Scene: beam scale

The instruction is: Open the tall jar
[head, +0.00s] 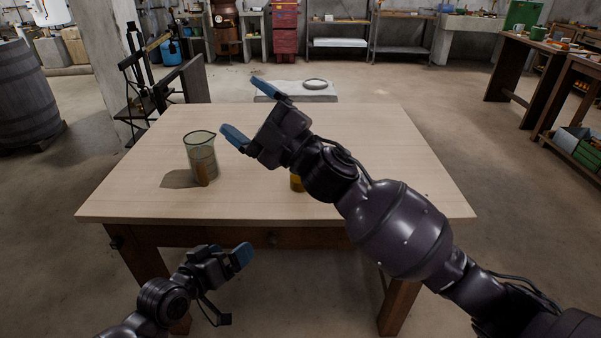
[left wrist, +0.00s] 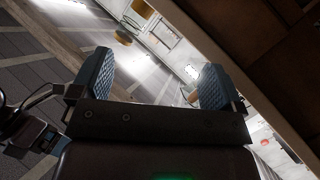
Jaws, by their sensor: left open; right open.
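A tall greenish glass vessel (head: 202,148) stands upright on the left half of the wooden table in the head view, with a small brown shape low on it. I cannot make out a lid on it. A small amber thing (head: 296,183) is mostly hidden behind my right arm. My right gripper (head: 250,112) is open and empty above the table, to the right of the glass vessel and apart from it. My left gripper (head: 243,256) is low in front of the table's near edge. In the left wrist view it (left wrist: 155,65) is open with nothing between its pads.
The wooden table (head: 390,150) has free room at its right and back. Behind it is a low pale surface (head: 300,88) with a ring-shaped thing on it. A barrel (head: 25,95) stands at the far left and workbenches (head: 530,70) at the right.

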